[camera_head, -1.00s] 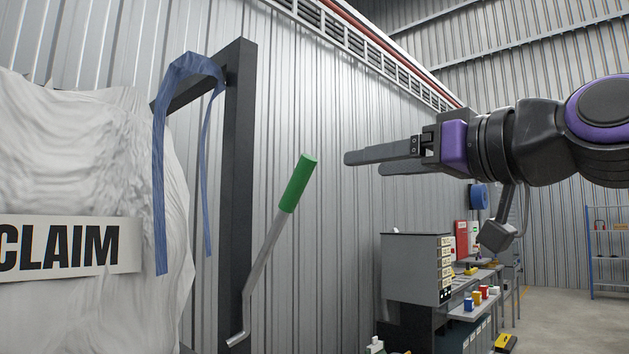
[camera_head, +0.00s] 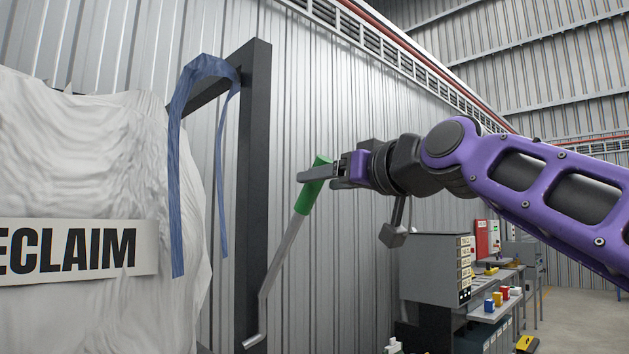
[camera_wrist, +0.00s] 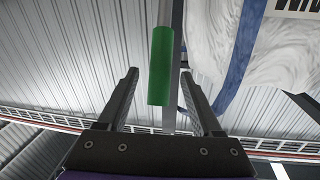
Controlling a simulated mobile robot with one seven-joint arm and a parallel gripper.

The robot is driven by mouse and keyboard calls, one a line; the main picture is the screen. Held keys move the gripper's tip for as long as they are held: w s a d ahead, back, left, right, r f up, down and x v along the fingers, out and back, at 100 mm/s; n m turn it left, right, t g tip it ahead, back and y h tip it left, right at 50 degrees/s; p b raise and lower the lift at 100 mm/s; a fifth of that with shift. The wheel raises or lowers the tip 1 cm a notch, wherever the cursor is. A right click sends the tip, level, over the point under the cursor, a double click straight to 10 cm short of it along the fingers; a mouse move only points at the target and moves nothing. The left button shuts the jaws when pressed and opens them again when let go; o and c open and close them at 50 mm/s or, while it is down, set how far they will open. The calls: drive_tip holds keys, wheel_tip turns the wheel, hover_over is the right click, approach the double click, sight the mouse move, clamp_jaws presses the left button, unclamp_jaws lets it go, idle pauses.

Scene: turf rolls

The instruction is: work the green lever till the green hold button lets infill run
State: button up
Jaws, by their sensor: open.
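The green lever (camera_head: 308,196) is a grey bent rod with a green grip, leaning up and to the right beside a black post. My gripper (camera_head: 308,174) is at the grip's height, and one finger crosses in front of the green grip. In the wrist view the green grip (camera_wrist: 160,66) lies between the two spread fingers (camera_wrist: 160,92), with a gap on each side. My gripper is open and holds nothing. No green hold button can be made out in these views.
A black post (camera_head: 254,180) stands left of the lever. A white bulk bag (camera_head: 80,170) marked "ECLAIM" hangs from a blue strap (camera_head: 176,200) at left. A grey cabinet (camera_head: 428,270) and a bench with coloured cups stand lower right. A corrugated wall is behind.

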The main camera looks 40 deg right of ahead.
sight(315, 193)
drive_tip(key=shift+w+d, duration=0.15)
drive_tip(key=shift+w, duration=1.55)
clamp_jaws()
